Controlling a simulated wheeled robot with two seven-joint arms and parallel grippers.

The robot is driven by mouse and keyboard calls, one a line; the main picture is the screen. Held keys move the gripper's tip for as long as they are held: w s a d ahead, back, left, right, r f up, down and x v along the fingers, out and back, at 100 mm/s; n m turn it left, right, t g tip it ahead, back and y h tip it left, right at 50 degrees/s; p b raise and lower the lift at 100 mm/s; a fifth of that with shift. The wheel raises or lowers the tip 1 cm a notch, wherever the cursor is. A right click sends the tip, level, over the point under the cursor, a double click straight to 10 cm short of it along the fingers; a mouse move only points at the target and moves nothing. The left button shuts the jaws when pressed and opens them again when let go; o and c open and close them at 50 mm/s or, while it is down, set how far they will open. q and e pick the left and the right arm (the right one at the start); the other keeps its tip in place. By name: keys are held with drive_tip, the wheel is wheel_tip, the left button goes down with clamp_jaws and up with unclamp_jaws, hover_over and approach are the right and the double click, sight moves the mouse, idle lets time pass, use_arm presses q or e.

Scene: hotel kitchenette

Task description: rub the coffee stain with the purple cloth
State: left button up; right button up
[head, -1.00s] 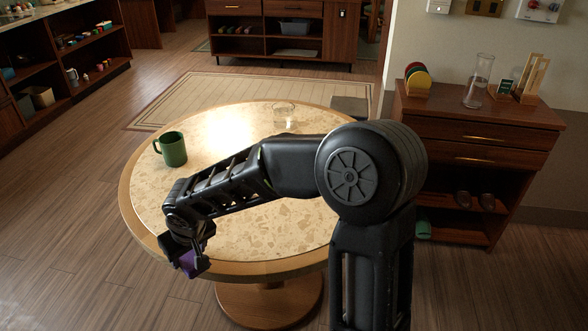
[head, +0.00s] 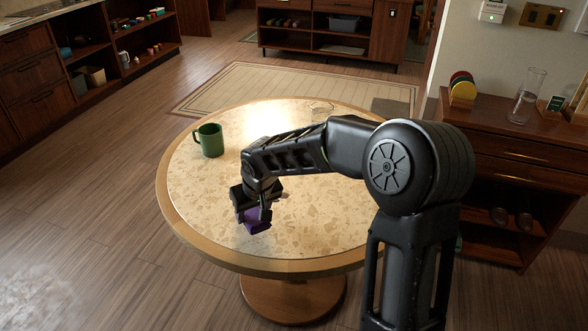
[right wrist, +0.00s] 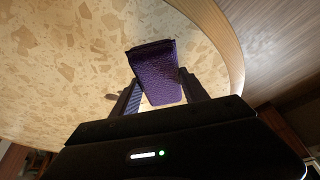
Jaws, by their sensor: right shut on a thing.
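The purple cloth (head: 257,222) is a small folded pad. My right gripper (head: 254,208) is shut on it, over the near left part of the round table (head: 330,222). In the right wrist view the cloth (right wrist: 155,70) sits between the two fingers (right wrist: 163,95), with the speckled tabletop behind it. I cannot tell whether the cloth touches the table. A small brownish mark (right wrist: 110,97) shows left of the fingers in the wrist view; it may be part of the coffee stain, but I cannot be sure. My left gripper is not in view.
A green mug (head: 209,140) stands on the table's left side, behind the gripper. A clear glass (head: 321,108) stands near the far edge. A wooden cabinet (head: 515,150) stands at the right. The tabletop's near right is clear.

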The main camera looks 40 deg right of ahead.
drive_tip(key=w+d+r+p, duration=0.1)
drive_tip(key=d+r, duration=0.1)
drive_tip(key=d, duration=0.5)
drive_tip(key=d+r+m+p, duration=0.1)
drive_tip(key=d+r, duration=0.1)
drive_tip(key=d, duration=0.5)
drive_tip(key=shift+w+h, duration=0.3)
drive_tip(key=shift+w, duration=0.05)
drive_tip(key=shift+f, duration=0.15)
